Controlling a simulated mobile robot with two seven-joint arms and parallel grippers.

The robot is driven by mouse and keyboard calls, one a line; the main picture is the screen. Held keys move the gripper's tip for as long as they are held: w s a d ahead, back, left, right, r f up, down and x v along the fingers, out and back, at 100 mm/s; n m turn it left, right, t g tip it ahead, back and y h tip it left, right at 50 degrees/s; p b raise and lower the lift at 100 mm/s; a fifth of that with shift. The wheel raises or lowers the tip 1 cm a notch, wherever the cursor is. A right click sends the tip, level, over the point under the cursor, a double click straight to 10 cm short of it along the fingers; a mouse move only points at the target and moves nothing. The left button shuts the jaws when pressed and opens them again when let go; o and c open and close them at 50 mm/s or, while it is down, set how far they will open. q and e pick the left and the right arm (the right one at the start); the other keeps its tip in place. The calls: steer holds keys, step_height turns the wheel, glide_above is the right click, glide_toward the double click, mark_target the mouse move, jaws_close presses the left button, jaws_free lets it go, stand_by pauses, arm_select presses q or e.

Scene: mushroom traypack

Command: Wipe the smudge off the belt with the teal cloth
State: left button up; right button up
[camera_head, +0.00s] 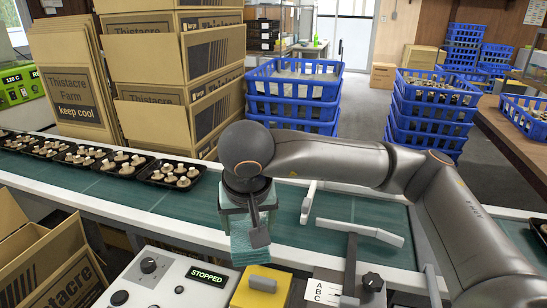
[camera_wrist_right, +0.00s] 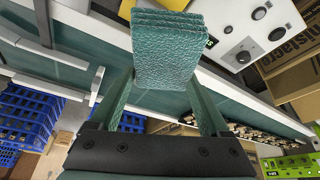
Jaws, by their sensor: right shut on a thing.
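The teal cloth (camera_head: 250,246) is a folded, textured pad. My right gripper (camera_head: 248,208) points down and is shut on the cloth. In the right wrist view the cloth (camera_wrist_right: 166,48) sits between the two fingertips. In the head view the cloth overlaps the front edge of the green belt (camera_head: 135,193); I cannot tell whether it touches the belt. I see no smudge on the bare belt; part of the belt is hidden behind my arm and gripper. My left gripper is not in view.
Black trays of mushrooms (camera_head: 172,174) stand on the belt at left. A control panel (camera_head: 165,283) reading STOPPED and a yellow box (camera_head: 262,285) are in front. White guide rails (camera_head: 360,228) cross the belt at right. Blue crates (camera_head: 294,95) and cartons stand behind.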

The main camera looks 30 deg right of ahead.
steer(key=w+d+m+g+h+p, duration=0.15)
steer(key=w+d+m+p, duration=0.35)
steer(key=w+d+p, duration=0.7)
arm_select(q)
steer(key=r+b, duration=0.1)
steer(key=b, duration=0.2)
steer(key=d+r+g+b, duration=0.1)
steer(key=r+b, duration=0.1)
steer(key=b, duration=0.2)
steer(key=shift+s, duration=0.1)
arm_select(e)
steer(key=d+x, duration=0.1)
steer(key=x, duration=0.5)
steer(key=shift+w+d+r, duration=0.15)
steer(key=shift+w+d, duration=0.05)
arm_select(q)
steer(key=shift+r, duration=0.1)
arm_select(e)
steer(key=shift+t, duration=0.25)
